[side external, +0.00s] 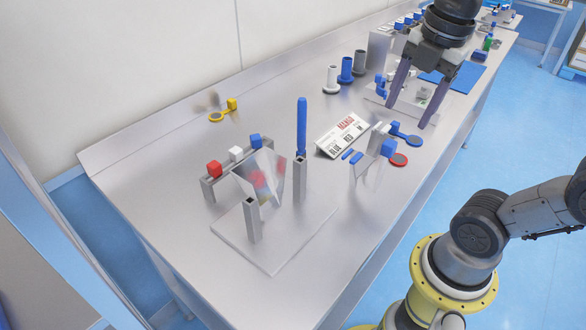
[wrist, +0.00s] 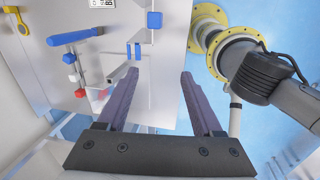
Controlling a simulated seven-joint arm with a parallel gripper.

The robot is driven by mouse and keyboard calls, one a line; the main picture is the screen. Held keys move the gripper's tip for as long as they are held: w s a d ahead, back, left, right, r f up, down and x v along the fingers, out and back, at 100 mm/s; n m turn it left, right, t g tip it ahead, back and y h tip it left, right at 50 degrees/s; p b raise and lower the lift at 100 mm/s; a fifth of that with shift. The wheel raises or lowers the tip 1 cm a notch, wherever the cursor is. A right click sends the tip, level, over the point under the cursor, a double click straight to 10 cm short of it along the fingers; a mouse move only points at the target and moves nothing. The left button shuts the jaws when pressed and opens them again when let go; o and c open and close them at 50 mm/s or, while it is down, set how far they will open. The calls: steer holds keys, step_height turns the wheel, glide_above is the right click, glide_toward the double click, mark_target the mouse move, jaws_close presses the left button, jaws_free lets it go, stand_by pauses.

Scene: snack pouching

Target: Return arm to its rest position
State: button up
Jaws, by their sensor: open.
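My gripper (side external: 408,115) is open and empty, pointing down above the far right part of the bench. Its two long purple-grey fingers are spread wide, and in the wrist view nothing is between the fingertips (wrist: 159,73). A clear pouch (side external: 262,178) with red and blue shapes showing in it stands at the grey posts on a pale base plate (side external: 285,248), well away from my gripper. A blue bar (side external: 302,120) stands upright at the taller post; it also shows in the wrist view (wrist: 75,37).
A printed card (side external: 342,136) stands mid-bench. A rack (side external: 208,188) bears red, white and blue blocks. Yellow (side external: 217,117), blue (side external: 413,140) and red (side external: 398,160) round-ended pieces lie about. Several cylinders (side external: 346,70) stand at the back. The bench's near left is clear.

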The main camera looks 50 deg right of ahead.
steer(key=s+a+f+m+t, duration=0.2)
steer(key=f+m, duration=0.4)
steer(key=m, duration=1.1)
steer(key=shift+a+f+t, duration=0.3)
steer(key=shift+a+t, duration=0.25)
steer(key=shift+t, duration=0.25)
